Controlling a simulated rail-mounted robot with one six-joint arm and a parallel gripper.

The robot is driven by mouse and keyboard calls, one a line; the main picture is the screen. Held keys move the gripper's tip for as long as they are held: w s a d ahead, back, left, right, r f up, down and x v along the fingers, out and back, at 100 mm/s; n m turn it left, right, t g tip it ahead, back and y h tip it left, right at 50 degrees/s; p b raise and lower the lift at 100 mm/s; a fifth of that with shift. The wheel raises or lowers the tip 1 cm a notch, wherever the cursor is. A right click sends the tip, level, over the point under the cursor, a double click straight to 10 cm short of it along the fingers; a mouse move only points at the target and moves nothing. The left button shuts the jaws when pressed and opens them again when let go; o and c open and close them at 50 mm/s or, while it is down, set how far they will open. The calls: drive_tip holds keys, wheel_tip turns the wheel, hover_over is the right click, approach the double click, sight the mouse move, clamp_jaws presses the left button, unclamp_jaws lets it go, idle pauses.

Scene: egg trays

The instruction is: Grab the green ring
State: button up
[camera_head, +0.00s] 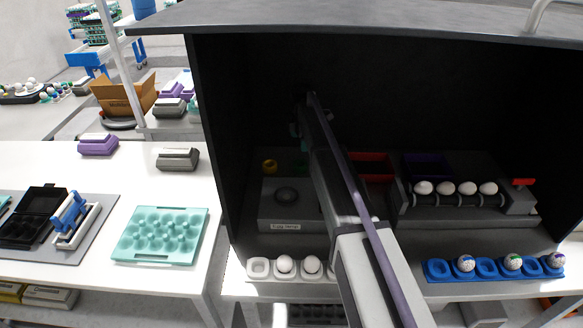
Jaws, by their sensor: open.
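I cannot make out a green ring for certain in this view. My arm reaches from the bottom centre up into the dark open-fronted cabinet (215,130). Its far end lies in deep shadow, and I cannot make out the gripper's fingers there. A grey box labelled as an egg lamp (262,213) stands inside, left of the arm, with a dark round opening on top. The arm hides part of the cabinet floor.
A roller stand (480,210) holding several white eggs is inside right. A blue egg holder (440,270) with marked eggs is front right; a white holder (259,277) is front left. Left, a white table (170,190) bears a teal egg tray (128,249). Cabinet walls enclose my arm.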

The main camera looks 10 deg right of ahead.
sight(301, 162)
drive_tip(key=f+b, duration=1.1)
drive_tip(key=shift+s+d+f, duration=0.1)
drive_tip(key=shift+s+d, duration=0.1)
drive_tip(key=shift+r, duration=0.25)
drive_tip(key=c, duration=1)
wheel_tip(301, 162, up, 10)
drive_tip(key=p, duration=1)
drive_tip(key=shift+r, duration=0.2)
